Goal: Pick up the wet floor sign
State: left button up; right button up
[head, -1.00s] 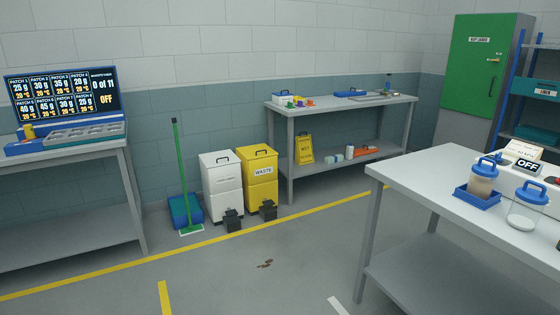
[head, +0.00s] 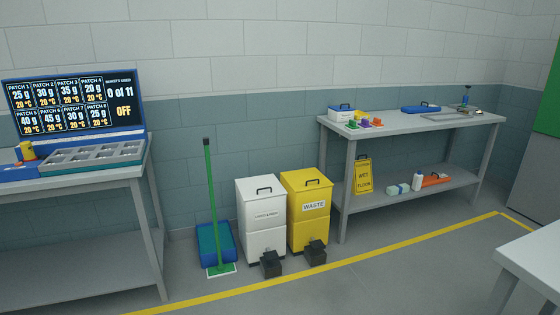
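The wet floor sign (head: 363,175) is a yellow folded panel with dark lettering and a handle at its top. It stands upright at the left end of the lower shelf of the grey table (head: 414,124) by the back wall, under the tabletop. Its front is in plain view. Neither of my grippers shows in the head view.
A yellow waste bin (head: 308,211), a white bin (head: 262,218) and a green-handled broom (head: 211,205) stand left of the table. Bottles and an orange item (head: 436,180) share the shelf. A table corner (head: 535,262) juts in at lower right. The floor before the bins is clear.

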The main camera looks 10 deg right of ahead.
aim_at(362, 181)
jog(key=i+l+z, duration=0.15)
jog(key=i+z, duration=0.35)
jog(key=i, duration=0.45)
jog(key=i+j+z, duration=0.2)
jog(key=i+z, duration=0.25)
jog(key=i, duration=0.5)
jog(key=i+l+z, duration=0.2)
jog(key=i, duration=0.5)
jog(key=i+j+z, duration=0.25)
jog(key=i, duration=0.45)
jog(key=i+z, duration=0.2)
jog(key=i, duration=0.55)
